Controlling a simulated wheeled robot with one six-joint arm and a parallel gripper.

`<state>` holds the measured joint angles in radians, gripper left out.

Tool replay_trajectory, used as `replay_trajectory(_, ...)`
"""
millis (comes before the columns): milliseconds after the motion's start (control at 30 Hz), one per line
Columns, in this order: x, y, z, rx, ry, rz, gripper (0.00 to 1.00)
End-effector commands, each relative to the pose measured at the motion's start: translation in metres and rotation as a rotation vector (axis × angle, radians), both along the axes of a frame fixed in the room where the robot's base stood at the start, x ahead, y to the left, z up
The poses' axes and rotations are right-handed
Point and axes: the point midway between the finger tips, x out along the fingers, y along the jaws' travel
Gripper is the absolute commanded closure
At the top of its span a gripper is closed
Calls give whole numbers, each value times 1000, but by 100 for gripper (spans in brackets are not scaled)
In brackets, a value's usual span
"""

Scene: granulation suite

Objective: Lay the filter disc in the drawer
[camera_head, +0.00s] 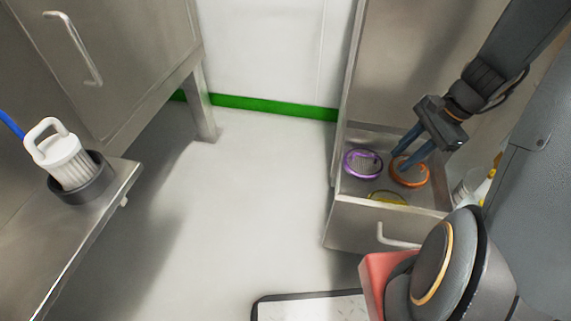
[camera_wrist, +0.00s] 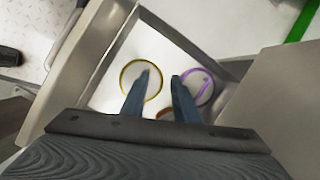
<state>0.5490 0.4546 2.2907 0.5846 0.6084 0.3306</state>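The open steel drawer (camera_head: 350,224) holds three round mesh discs with coloured rims. The purple-rimmed disc (camera_head: 362,164) is at the back left, the orange-rimmed disc (camera_head: 409,172) at the right, and the yellow-rimmed disc (camera_head: 387,198) near the front. The frames do not tell which one the task names. My gripper (camera_head: 408,158) points down over the drawer with its blue fingers apart and nothing visible between the tips. In the wrist view, the fingers (camera_wrist: 160,80) show between the yellow disc (camera_wrist: 126,84) and purple disc (camera_wrist: 211,87); the orange disc (camera_wrist: 165,114) is mostly hidden.
A steel bench (camera_head: 104,205) at left carries a white pleated filter with a handle (camera_head: 60,158) in a dark holder. A white bottle (camera_head: 470,186) stands right of the drawer. The floor (camera_head: 225,220) between bench and drawer is clear.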

Motion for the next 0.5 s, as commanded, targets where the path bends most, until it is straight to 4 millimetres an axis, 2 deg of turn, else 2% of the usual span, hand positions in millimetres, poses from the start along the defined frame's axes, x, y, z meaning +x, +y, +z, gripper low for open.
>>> replay_trajectory(33,7,27,15,-15,-23,107,72)
replay_trajectory(233,7,120,62,-58,-99,494,72)
replay_trajectory(367,-7,177,89,-82,-152,745,72)
replay_trajectory(500,-33,231,116,-105,-211,1011,72)
